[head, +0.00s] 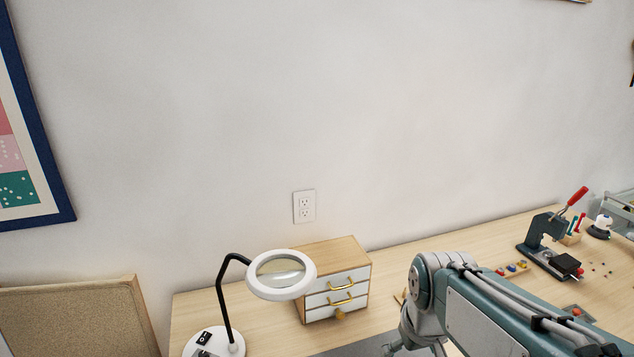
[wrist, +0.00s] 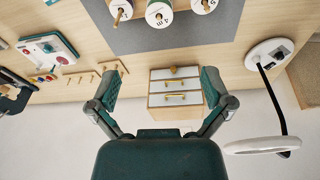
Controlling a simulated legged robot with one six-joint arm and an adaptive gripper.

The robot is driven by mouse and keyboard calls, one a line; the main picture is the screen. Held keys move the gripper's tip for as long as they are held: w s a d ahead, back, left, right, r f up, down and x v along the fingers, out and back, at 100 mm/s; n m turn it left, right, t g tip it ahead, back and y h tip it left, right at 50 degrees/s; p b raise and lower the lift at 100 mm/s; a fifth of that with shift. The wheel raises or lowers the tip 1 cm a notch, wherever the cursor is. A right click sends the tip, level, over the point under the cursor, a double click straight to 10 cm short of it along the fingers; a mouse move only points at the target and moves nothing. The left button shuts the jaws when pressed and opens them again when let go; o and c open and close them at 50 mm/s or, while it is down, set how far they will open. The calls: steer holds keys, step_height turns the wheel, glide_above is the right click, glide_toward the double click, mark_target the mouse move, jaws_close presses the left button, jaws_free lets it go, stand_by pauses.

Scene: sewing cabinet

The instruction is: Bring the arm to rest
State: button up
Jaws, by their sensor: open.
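My gripper (wrist: 158,92) is open in the wrist view, its two green-padded fingers spread wide with nothing between them touching. Beyond the fingers is a small wooden drawer cabinet (wrist: 176,72) with white drawer fronts and brass handles. In the head view the cabinet (head: 335,250) stands on the table against the wall. My arm reaches in from the lower right, to the right of the cabinet. The fingers are mostly hidden at the bottom edge of the head view.
A magnifier lamp (head: 282,275) stands left of the cabinet. A press with a red handle (head: 548,240) stands at the right. A cork board (head: 75,315) is at lower left.

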steer(key=s+r+m+t, duration=0.2)
steer(key=s+r+t, duration=0.1)
steer(key=s, duration=0.5)
steer(key=shift+s+r, duration=0.35)
steer(key=shift+r, duration=0.25)
stand_by(0.4)
